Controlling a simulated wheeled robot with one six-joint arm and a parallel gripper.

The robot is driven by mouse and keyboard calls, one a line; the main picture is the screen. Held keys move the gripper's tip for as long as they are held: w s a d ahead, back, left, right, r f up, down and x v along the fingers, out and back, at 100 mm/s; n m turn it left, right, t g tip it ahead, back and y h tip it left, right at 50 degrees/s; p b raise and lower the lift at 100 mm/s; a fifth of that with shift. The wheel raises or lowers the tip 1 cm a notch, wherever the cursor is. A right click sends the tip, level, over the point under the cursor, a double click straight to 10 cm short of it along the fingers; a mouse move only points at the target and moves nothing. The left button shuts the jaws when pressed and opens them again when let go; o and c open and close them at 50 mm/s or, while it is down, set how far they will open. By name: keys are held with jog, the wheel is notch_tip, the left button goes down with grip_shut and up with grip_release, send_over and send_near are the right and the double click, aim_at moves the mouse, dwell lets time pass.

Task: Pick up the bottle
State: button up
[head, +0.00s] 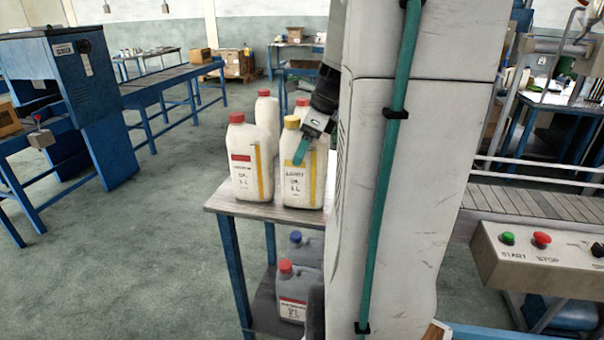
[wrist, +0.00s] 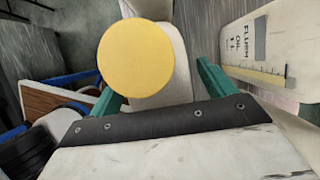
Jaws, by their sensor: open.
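A white bottle with a yellow cap and yellow stripe (head: 303,178) stands upright at the front right of a small blue-legged table. Its round yellow cap (wrist: 136,62) is large in the wrist view, between my camera and my fingers. My gripper (head: 304,150) is at this bottle's upper part in the head view, with a green finger in front of it. In the wrist view the two green fingers of my gripper (wrist: 158,88) are spread, one on each side of the bottle's pale body. Whether they touch it is unclear.
A red-capped white bottle (head: 247,165) stands close on the left, with more bottles behind. A bottle labelled "FLUSH OIL" (wrist: 265,45) is close to the right finger. Grey bottles (head: 294,290) sit on the lower shelf. A control box (head: 540,250) is at the right.

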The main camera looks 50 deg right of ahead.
jog(key=shift+w+f, duration=0.15)
jog(key=shift+f, duration=0.2)
jog(key=c, duration=1.8)
jog(key=shift+r, duration=0.1)
jog(key=shift+r, duration=0.1)
